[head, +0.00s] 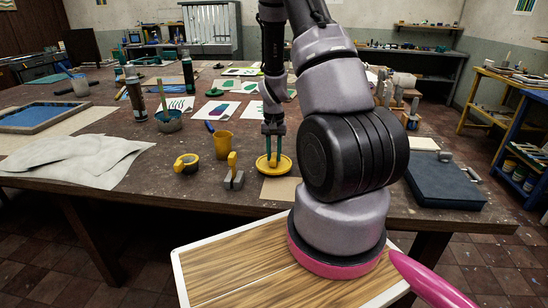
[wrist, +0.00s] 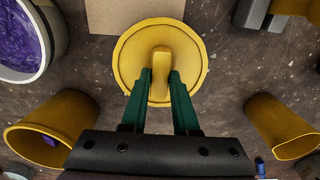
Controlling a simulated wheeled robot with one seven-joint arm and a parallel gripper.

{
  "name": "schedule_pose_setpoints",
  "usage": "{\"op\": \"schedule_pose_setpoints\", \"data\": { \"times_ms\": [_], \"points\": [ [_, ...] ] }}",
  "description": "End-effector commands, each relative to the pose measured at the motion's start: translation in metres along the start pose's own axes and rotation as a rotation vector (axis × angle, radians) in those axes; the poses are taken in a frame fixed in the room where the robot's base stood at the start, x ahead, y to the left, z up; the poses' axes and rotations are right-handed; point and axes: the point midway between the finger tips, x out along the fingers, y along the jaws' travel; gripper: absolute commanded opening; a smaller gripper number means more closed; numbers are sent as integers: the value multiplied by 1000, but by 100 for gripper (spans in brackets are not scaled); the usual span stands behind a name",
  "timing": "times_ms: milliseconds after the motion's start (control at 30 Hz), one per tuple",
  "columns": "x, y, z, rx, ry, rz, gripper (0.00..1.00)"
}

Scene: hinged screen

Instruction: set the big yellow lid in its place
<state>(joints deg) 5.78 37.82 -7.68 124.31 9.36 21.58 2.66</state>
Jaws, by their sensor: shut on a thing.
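The big yellow lid (head: 283,167) is round with a raised bar handle. It also shows in the wrist view (wrist: 130,58). My gripper (head: 271,158) has its green fingers closed on the handle, one on each side, seen in the wrist view (wrist: 160,78). The lid looks level, low over the table; I cannot tell if it touches. A tub with a pale rim and purple contents (wrist: 68,42) stands at the upper left of the wrist view. Two yellow cups stand at the left (wrist: 75,112) and right (wrist: 262,118) there.
A brown card (head: 281,190) lies at the table's near edge, beside the lid. A grey block with a yellow handle (head: 234,182) and a yellow-and-black tape roll (head: 186,164) are left of the lid. My arm hides the table to the right. Prints lie farther back.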

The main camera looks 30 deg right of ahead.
Motion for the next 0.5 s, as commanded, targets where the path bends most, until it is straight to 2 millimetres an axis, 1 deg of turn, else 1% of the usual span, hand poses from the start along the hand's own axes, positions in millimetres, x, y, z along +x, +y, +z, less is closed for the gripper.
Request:
{"op": "schedule_pose_setpoints", "data": {
  "times_ms": [500],
  "points": [
    [-32,0,0,-1,0,0,0]
  ]
}}
